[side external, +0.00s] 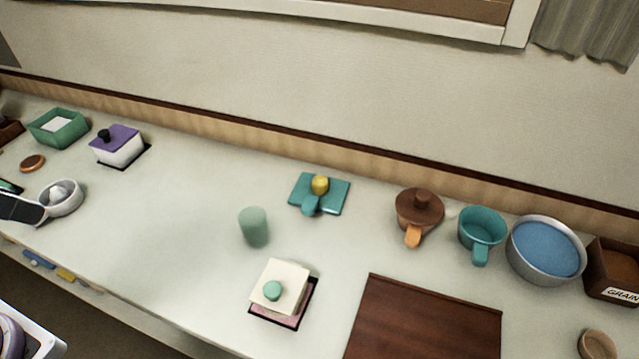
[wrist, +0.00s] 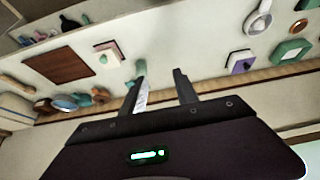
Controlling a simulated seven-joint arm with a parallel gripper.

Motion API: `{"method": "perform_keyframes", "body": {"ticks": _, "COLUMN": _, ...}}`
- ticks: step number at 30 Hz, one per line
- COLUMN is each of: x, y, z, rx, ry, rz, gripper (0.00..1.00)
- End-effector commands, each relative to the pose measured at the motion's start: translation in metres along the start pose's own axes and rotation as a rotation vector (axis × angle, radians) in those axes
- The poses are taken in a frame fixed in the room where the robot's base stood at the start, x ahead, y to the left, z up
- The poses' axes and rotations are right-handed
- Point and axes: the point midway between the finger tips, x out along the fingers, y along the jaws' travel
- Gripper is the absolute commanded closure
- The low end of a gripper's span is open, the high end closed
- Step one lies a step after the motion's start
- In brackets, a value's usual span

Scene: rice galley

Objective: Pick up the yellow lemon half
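The yellow lemon half (side external: 320,184) shows as a small rounded yellow shape in the side external view. It sits at a teal piece with a stubby handle (side external: 311,204), on a flat teal square (side external: 336,196) near the back of the counter. I cannot make out the lemon in the wrist view; a finger may hide it. My gripper (wrist: 160,85) is open in the wrist view, its two dark fingers apart with nothing between them. It is well above the counter and not touching anything.
A green cup (side external: 254,227) and a cream lidded box (side external: 281,286) stand in front of the teal square. A brown pot (side external: 419,208), teal mug (side external: 482,230) and blue-filled bowl (side external: 545,251) stand to its right.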

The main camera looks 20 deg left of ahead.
Motion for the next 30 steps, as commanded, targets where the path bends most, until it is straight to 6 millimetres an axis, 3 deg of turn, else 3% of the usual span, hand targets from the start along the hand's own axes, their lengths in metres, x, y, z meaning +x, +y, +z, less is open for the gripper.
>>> {"method": "perform_keyframes", "body": {"ticks": 8, "x": 0.000, "y": 0.000, "z": 0.000, "rx": 0.000, "ry": 0.000, "rz": 0.000, "gripper": 0.64}}
{"method": "perform_keyframes", "body": {"ticks": 11, "x": 0.000, "y": 0.000, "z": 0.000, "rx": 0.000, "ry": 0.000, "rz": 0.000, "gripper": 0.52}}
{"method": "perform_keyframes", "body": {"ticks": 20, "x": 0.000, "y": 0.001, "z": -0.002, "rx": -0.010, "ry": -0.002, "rz": 0.005, "gripper": 0.52}}
{"method": "perform_keyframes", "body": {"ticks": 23, "x": 0.001, "y": 0.013, "z": -0.028, "rx": -0.122, "ry": -0.034, "rz": 0.061, "gripper": 0.52}}
{"method": "perform_keyframes", "body": {"ticks": 26, "x": 0.014, "y": 0.038, "z": -0.084, "rx": -0.387, "ry": -0.111, "rz": 0.160, "gripper": 0.52}}
{"method": "perform_keyframes", "body": {"ticks": 29, "x": 0.048, "y": 0.066, "z": -0.150, "rx": -0.720, "ry": -0.214, "rz": 0.235, "gripper": 0.52}}
{"method": "perform_keyframes", "body": {"ticks": 30, "x": 0.068, "y": 0.076, "z": -0.175, "rx": -0.860, "ry": -0.260, "rz": 0.249, "gripper": 0.52}}
